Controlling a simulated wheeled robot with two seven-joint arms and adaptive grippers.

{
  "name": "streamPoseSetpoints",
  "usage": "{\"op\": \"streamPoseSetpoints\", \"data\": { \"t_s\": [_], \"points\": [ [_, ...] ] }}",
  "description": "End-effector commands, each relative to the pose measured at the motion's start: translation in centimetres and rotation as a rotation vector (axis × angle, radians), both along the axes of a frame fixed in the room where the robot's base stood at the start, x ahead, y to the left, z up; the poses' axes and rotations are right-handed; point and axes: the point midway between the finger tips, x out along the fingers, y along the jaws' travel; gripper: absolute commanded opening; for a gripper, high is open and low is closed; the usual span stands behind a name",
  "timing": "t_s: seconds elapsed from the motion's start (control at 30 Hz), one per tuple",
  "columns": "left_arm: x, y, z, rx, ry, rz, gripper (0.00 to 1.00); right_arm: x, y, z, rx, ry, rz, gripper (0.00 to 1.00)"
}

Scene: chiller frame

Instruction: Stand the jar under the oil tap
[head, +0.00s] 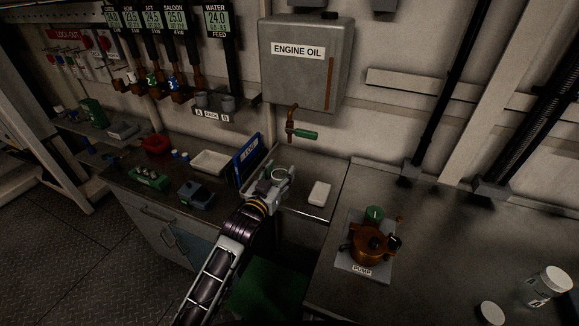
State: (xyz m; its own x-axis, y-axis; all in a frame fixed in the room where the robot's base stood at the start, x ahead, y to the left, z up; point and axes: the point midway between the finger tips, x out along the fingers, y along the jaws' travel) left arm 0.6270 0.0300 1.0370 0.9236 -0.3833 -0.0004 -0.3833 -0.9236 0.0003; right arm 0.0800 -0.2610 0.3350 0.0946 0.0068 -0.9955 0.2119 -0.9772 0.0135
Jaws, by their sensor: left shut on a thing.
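The engine oil tank (305,70) hangs on the wall. Its copper oil tap (291,119) comes out below it, with a green handle (304,134) pointing right. My left gripper (278,182) is over the counter below and slightly left of the tap in the picture. It is shut on the jar (280,174), whose round rim shows at the fingers. Most of the jar is hidden by the gripper. I cannot tell whether its base touches the counter. My right gripper is not in view.
A blue binder (247,158) stands just left of the gripper, and a white block (320,194) lies to its right. A white tray (209,162) and a dark box (196,194) are further left. A copper pump (371,244) stands on the right counter.

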Motion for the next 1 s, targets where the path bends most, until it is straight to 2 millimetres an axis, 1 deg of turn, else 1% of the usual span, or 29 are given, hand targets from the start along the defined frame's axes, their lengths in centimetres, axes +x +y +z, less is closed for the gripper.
{"op": "streamPoseSetpoints", "data": {
  "t_s": [0.03,0.23,0.6,0.8,1.0],
  "points": [
    [0.6,-0.3,0.1,-0.001,-0.002,0.000,0.24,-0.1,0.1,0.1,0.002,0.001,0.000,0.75],
    [2.7,-1.1,0.1,0.000,-0.001,0.000,0.24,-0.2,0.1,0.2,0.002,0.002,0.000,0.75],
    [6.3,-2.7,0.1,-0.001,-0.002,-0.001,0.24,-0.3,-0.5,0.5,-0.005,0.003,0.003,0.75],
    [7.2,-3.1,0.1,0.000,-0.001,-0.001,0.24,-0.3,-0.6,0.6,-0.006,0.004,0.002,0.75],
    [7.3,-3.1,0.0,0.000,0.000,-0.001,0.24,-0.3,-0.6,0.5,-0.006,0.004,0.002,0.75]
  ]
}}
